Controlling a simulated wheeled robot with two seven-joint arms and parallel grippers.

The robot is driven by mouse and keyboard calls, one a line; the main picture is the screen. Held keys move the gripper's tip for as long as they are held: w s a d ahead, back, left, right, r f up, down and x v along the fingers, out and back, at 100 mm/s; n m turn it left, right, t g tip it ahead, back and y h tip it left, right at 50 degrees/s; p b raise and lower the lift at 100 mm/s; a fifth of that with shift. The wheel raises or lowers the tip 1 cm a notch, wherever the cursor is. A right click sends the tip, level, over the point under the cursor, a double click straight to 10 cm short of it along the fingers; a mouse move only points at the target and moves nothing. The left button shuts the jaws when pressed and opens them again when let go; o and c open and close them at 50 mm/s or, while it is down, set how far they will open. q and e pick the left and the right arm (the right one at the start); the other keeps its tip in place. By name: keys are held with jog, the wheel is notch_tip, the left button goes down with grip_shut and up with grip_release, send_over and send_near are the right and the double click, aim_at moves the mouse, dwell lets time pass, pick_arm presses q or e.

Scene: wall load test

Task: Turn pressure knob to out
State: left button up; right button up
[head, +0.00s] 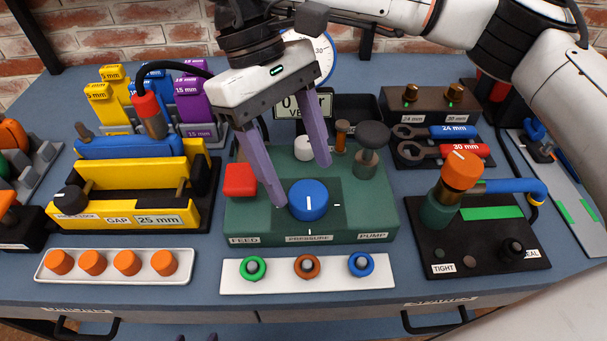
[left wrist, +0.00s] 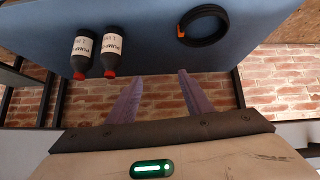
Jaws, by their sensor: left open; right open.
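The blue pressure knob (head: 308,200) sits on the green panel (head: 240,222) above the PRESSURE label. Its white line runs nearly up and down in the picture; tick marks show on its right and front sides. My right gripper (head: 301,184) is open and points down at the knob. One fingertip appears close to the knob's left side, the other just behind it; I cannot tell if either touches. My left gripper (head: 196,338) shows only its tips at the bottom edge. In the left wrist view it is open and empty (left wrist: 160,75).
A red block (head: 240,180) and a dark-topped pump knob (head: 371,162) flank the knob. A display (head: 301,104) behind is partly hidden. A white tray (head: 290,284) with coloured rings lies in front. Black bottles (left wrist: 110,50) and a cable coil (left wrist: 204,25) show in the left wrist view.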

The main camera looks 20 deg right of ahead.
jog(key=p+v, duration=0.1)
jog(key=v, duration=0.6)
dwell(0.3)
